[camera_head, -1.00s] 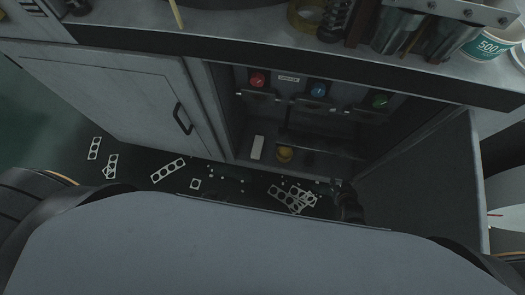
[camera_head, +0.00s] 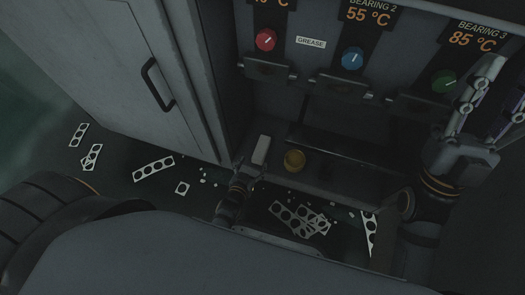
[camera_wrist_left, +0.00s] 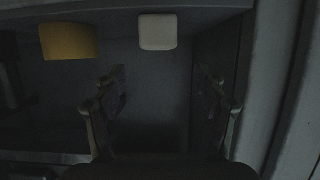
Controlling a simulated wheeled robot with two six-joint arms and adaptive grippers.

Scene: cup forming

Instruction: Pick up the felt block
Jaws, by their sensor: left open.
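The felt block (camera_head: 261,150) is a small pale block on the cabinet's lower floor, left of a yellow round piece. My left gripper (camera_head: 244,170) is close in front of it, low at the cabinet opening. In the left wrist view, the felt block (camera_wrist_left: 158,32) is ahead of the gripper, beyond the fingertips, with nothing between the fingers. The left gripper (camera_wrist_left: 160,85) is open, its two dark fingers spread apart. My right gripper (camera_head: 500,90) is raised at the right, near the green knob, its fingers apart and empty.
The yellow round piece (camera_head: 294,160) stands right of the block, and also shows in the wrist view (camera_wrist_left: 67,41). Red (camera_head: 265,40), blue (camera_head: 352,58) and green (camera_head: 444,80) knobs are above. A cabinet door (camera_head: 110,80) is at left. Punched metal strips (camera_head: 153,169) litter the floor.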

